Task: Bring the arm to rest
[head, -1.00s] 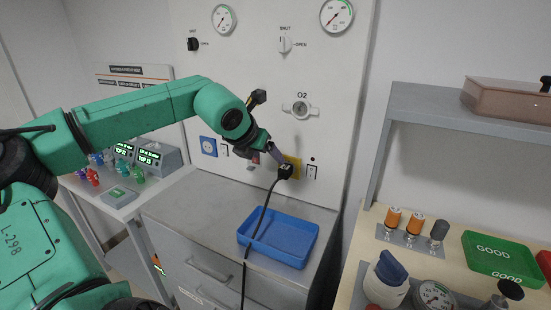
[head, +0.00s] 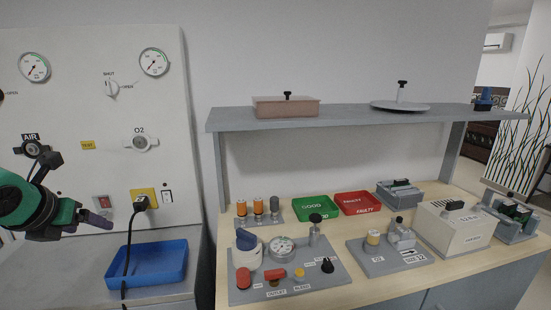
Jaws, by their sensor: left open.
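My left gripper (head: 98,214) is at the left of the head view, in front of the white panel (head: 100,150). It is open and empty, its fingers pointing right. It is a little left of and below the black plug (head: 141,203), which sits at the yellow-plated socket (head: 149,193), apart from it. A black cord (head: 128,245) hangs from the plug down over the blue tray (head: 165,268). The rest of my left arm is mostly cut off by the left edge. My right gripper is not in view.
A wooden bench (head: 310,300) on the right carries a green GOOD tray (head: 316,212), a red FAULTY tray (head: 358,207), a base plate with a gauge (head: 282,250) and a beige box (head: 452,232). A grey shelf (head: 350,118) spans above it.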

